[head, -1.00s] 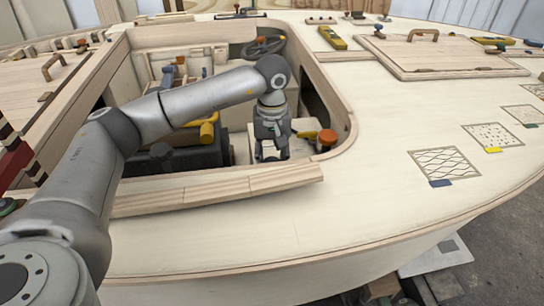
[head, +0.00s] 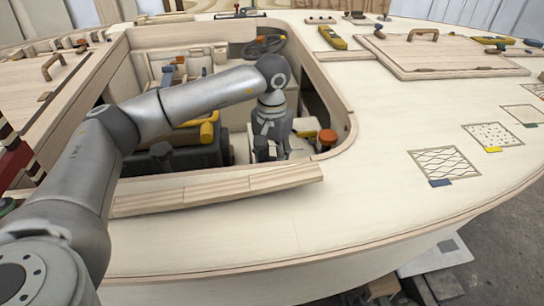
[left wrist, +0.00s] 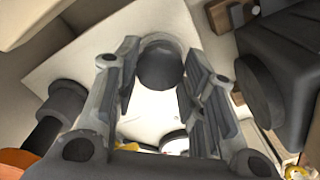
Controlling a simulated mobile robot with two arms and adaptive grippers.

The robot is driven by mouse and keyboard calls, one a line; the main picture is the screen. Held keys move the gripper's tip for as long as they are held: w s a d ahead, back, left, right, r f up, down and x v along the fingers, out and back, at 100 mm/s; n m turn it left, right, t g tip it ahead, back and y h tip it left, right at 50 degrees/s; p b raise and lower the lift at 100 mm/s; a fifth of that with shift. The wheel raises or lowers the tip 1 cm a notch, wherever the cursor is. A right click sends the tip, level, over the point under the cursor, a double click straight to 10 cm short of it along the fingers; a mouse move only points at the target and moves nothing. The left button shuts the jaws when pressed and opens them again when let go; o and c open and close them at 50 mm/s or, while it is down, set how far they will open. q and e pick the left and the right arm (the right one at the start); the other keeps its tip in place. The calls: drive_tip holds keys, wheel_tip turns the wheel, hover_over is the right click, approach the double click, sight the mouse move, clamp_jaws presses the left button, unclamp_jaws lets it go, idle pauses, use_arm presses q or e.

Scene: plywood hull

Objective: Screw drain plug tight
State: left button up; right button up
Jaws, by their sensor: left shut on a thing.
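My left gripper (head: 269,152) reaches down into the open cockpit well, and its fingers point at the well's floor. In the left wrist view its two fingers (left wrist: 165,90) stand apart on either side of a round dark grey piece with a lighter rim, which I take for the drain plug (left wrist: 160,68). The gripper is shut on this piece. The plug is hidden by the gripper in the head view, and its thread and seat do not show. My right gripper is not in view.
A black engine-like block (head: 200,150) with a yellow part (head: 208,132) stands left of the gripper. An orange knob (head: 327,137) stands close on the right. The well's plywood coaming (head: 250,182) surrounds the arm. The foredeck (head: 380,215) is mostly clear.

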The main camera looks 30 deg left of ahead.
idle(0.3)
use_arm(q)
drive_tip(key=o, duration=1)
wheel_tip(320, 180, up, 12)
drive_tip(key=shift+r, duration=0.1)
